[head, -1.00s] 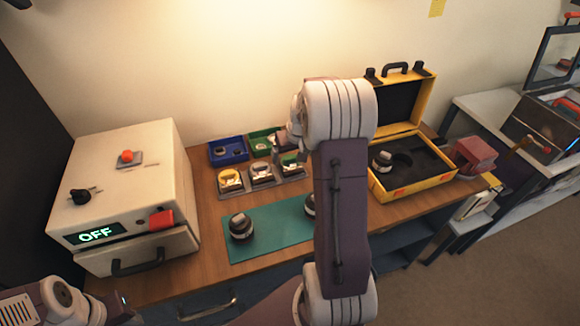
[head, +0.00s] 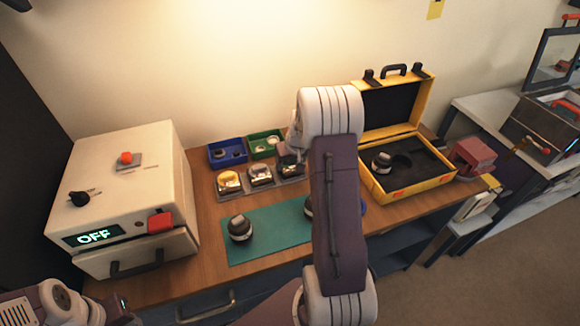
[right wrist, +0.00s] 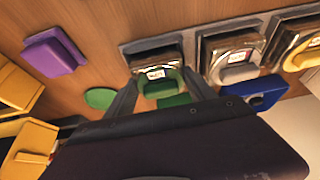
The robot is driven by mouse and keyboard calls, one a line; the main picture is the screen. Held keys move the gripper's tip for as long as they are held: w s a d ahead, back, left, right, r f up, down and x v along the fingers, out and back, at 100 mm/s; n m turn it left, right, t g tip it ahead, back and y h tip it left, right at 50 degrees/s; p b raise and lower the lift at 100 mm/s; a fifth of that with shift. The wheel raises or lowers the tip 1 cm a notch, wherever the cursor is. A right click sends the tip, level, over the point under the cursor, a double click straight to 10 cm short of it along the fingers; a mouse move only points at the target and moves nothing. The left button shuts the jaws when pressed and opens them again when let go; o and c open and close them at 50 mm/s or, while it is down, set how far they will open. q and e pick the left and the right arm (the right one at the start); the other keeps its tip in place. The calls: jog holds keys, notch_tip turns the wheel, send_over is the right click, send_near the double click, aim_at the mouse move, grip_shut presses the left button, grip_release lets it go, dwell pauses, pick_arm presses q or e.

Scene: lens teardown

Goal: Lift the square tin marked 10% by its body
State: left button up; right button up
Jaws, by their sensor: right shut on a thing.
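Three square, shiny tins sit in a row in a grey holder (head: 247,191): a yellow-topped tin (head: 230,182), a pale-topped tin (head: 261,175) and a green-topped tin (right wrist: 157,67). The labels are too small to read, so I cannot tell which is marked 10%. My right gripper (right wrist: 162,86) is shut on the green-topped tin, with a finger on either side of it. In the head view my right gripper (head: 291,154) is partly hidden by my arm. I cannot tell whether the tin is clear of its slot.
A blue tray (head: 227,153) and a green tray (head: 265,144) stand behind the tins. A teal mat (head: 270,234) with dark lens parts lies in front. An open yellow case (head: 415,190) is on the right. A white box reading OFF (head: 125,205) is on the left.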

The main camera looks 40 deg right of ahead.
jog(key=r, duration=0.4)
jog(key=shift+s+d+r, duration=0.15)
jog(key=shift+d+r, duration=0.15)
jog(key=shift+d, duration=0.1)
jog(key=s+d+r, duration=0.4)
jog(key=d+r, duration=0.2)
jog(key=d, duration=0.4)
jog(key=shift+s+r+p, duration=0.2)
jog(key=shift+p, duration=0.1)
